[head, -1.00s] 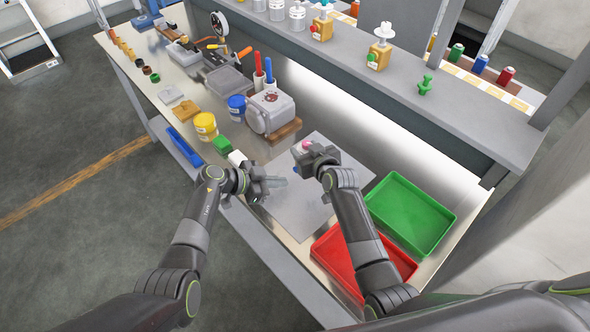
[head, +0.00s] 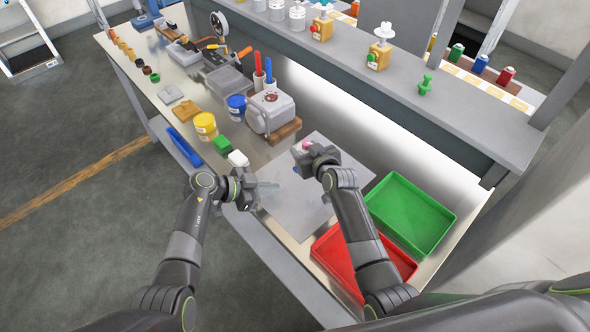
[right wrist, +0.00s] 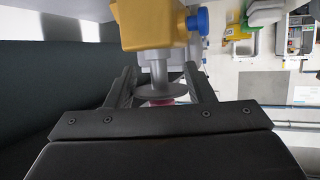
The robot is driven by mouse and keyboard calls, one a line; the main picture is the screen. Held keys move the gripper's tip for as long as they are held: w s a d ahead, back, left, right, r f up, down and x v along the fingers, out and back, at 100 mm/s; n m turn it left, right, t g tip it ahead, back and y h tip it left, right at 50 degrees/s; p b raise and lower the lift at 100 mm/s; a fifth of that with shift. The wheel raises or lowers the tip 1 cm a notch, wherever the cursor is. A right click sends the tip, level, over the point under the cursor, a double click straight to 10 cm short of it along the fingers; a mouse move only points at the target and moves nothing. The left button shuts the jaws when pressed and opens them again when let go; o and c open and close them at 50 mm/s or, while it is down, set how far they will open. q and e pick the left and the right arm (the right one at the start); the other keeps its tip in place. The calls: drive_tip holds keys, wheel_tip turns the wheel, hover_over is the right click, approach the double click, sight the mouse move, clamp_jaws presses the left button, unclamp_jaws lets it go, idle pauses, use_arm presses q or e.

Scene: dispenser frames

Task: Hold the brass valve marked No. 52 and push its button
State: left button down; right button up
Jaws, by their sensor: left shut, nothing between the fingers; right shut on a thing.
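In the right wrist view, a brass-yellow valve body (right wrist: 150,25) with a blue button (right wrist: 198,21) on its side sits beyond my right gripper (right wrist: 161,82). The fingers are shut around its grey stem, and a disc and a pink part show between them. No number is readable on it. In the head view, my right gripper (head: 304,158) is over the grey mat, with the pink part (head: 307,144) showing beside it; the brass body is mostly hidden. My left gripper (head: 268,187) is shut and empty, left of the right gripper and apart from it.
Two similar yellow valves (head: 322,29) (head: 380,55) stand on the raised shelf. A green tray (head: 410,215) and a red tray (head: 335,255) lie right of the grey mat (head: 300,205).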

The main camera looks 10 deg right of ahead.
drive_tip(key=o, duration=1.4)
drive_tip(key=v, duration=1.2)
drive_tip(key=shift+f, duration=0.1)
